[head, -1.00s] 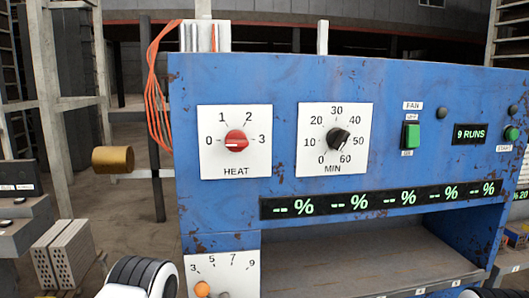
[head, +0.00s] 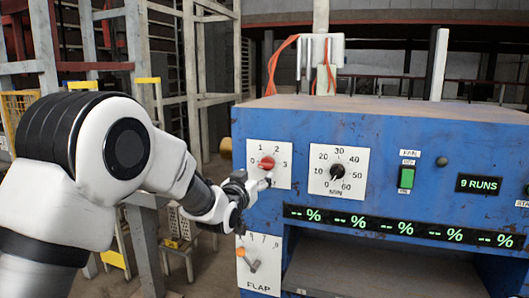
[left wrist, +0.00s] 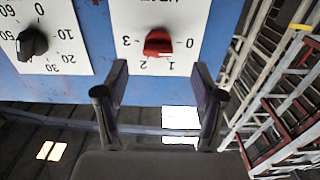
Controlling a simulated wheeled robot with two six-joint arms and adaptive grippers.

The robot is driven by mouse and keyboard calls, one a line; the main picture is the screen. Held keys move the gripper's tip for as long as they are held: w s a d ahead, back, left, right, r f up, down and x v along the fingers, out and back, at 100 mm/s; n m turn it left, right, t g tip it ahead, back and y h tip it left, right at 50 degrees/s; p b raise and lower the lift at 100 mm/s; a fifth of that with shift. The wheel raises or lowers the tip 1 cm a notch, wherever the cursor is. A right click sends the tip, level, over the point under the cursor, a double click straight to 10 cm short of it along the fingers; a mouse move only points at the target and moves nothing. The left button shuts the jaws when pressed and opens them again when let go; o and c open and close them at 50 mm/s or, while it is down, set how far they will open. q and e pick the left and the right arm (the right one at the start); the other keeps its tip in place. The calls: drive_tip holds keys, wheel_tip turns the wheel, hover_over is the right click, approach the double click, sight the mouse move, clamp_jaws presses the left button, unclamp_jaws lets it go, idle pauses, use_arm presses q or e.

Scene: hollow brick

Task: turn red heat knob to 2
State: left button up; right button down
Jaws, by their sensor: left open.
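The red heat knob (head: 266,163) sits on a white HEAT dial plate marked 0 to 3 on the blue machine; its pale mark appears to face left, toward 0. My left gripper (head: 262,181) is just in front of the lower part of the plate, below the knob. In the left wrist view, upside down, the red knob (left wrist: 158,42) lies beyond and between the two spread fingertips (left wrist: 161,68). The gripper is open and empty, apart from the knob. My right gripper is not in view.
The black MIN knob (head: 337,172) is right of the heat dial. A green FAN switch (head: 407,178) is further right. Below is the FLAP lever (head: 248,259) with an orange end. A display row of percent signs runs beneath the dials. Metal racks stand at left.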

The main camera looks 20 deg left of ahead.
sight(264, 166)
use_arm(q)
drive_tip(key=w+p, duration=0.1)
drive_tip(key=w, duration=0.1)
drive_tip(key=w+p, duration=0.1)
drive_tip(key=w, duration=0.2)
drive_tip(key=w+p, duration=0.1)
drive_tip(key=w, duration=0.2)
drive_tip(key=shift+d+r+p, duration=0.15)
drive_tip(key=shift+r+p, duration=0.15)
drive_tip(key=shift+r, duration=0.05)
drive_tip(key=shift+s+d, duration=0.1)
drive_tip(key=c, duration=1.1)
